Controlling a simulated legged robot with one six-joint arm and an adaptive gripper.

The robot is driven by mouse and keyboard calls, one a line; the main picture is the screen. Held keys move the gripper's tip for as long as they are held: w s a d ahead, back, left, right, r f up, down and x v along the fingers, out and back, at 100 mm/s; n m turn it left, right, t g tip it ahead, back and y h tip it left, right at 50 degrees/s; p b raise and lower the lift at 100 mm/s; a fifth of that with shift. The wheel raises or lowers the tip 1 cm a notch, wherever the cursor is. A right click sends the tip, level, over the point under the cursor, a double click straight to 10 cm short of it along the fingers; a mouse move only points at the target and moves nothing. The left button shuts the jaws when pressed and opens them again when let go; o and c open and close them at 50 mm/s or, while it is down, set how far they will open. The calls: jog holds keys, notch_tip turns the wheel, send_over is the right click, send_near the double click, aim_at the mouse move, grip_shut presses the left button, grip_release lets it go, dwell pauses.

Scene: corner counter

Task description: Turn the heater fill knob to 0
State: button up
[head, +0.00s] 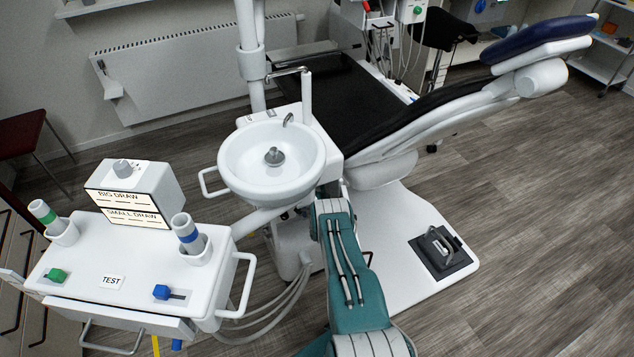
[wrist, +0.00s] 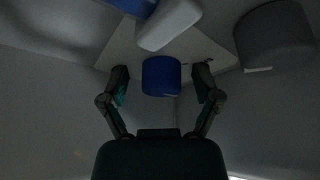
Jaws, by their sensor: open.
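In the wrist view my gripper (wrist: 161,80) is open, with one dark finger on each side. A short blue cylindrical knob (wrist: 161,75) shows between the fingertips, with gaps at both sides; I cannot tell how far away it is. No label or scale marks that I can read show by it, so I cannot confirm it is the heater fill knob or read its setting. In the head view my gripper is not visible; only my teal arm (head: 345,265) shows, reaching toward the basin unit.
The wrist view is dark, with a white blocky part (wrist: 168,25) and a grey cylinder (wrist: 273,38) nearby. The head view shows a white basin (head: 235,165), a dental chair (head: 440,110), a control tray (head: 85,260) with a grey knob (head: 123,167), and a radiator (head: 190,60).

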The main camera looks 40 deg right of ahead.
grip_shut()
jog(key=shift+s+n, duration=0.1)
jog(key=shift+n, duration=0.5)
jog(key=shift+f+n+t, duration=0.1)
jog(key=shift+n+t, duration=0.4)
jog(key=shift+n, duration=0.1)
jog(key=shift+n+t+y, duration=0.55)
jog(key=shift+n, duration=0.75)
jog(key=shift+n+t+y, duration=0.55)
jog(key=shift+n, duration=1.05)
